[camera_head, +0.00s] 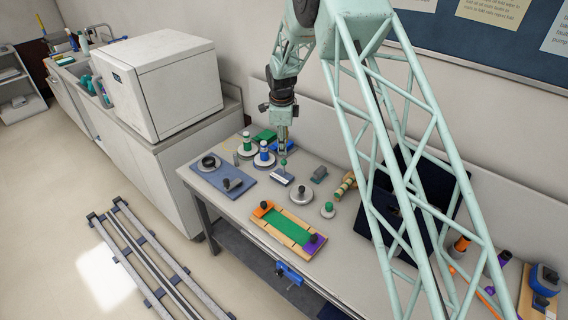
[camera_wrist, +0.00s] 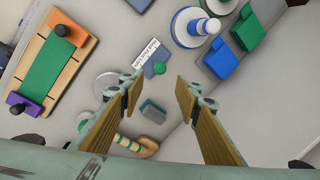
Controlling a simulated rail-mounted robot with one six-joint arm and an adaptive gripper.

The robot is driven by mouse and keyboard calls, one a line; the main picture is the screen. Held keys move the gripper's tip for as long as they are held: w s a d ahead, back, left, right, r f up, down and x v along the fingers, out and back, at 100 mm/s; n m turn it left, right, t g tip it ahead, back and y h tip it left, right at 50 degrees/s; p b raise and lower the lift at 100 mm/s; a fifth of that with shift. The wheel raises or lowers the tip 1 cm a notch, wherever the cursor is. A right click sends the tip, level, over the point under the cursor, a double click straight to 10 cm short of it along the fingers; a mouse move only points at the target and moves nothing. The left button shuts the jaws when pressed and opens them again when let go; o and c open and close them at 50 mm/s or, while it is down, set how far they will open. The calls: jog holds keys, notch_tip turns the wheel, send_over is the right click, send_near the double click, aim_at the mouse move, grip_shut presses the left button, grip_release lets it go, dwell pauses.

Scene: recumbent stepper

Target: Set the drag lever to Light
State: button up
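The likely drag lever is a small blue-grey box with a green ball knob (camera_head: 283,162) and a white printed label on its face. In the wrist view the green knob (camera_wrist: 159,68) sits beside the white label (camera_wrist: 145,53), whose words are too small to read surely. I cannot tell which setting the lever is at. My gripper (camera_head: 283,151) points down just above the knob in the head view. In the wrist view my gripper (camera_wrist: 158,88) is open, its two fingers wide apart and empty, with the knob showing between and beyond the tips.
A green-topped wooden board (camera_head: 289,230) with orange and purple ends lies in front. A grey round knob (camera_head: 301,196), a dark block (camera_head: 319,174) and a striped roller (camera_head: 346,185) are close by. Round bases with green (camera_head: 247,148) and blue (camera_head: 264,158) posts stand behind left.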

aim_at(284, 160)
jog(key=shift+w+f+p, duration=0.25)
jog(key=shift+w+f, duration=0.15)
jog(key=shift+f, duration=1.7)
jog(key=shift+w+f+p, duration=0.25)
jog(key=shift+w+f, duration=0.15)
jog(key=shift+f, duration=1.65)
jog(key=shift+w+f+p, duration=0.25)
jog(key=shift+w+f, duration=0.15)
jog(key=shift+f, duration=1.7)
jog(key=shift+c, duration=0.6)
grip_shut()
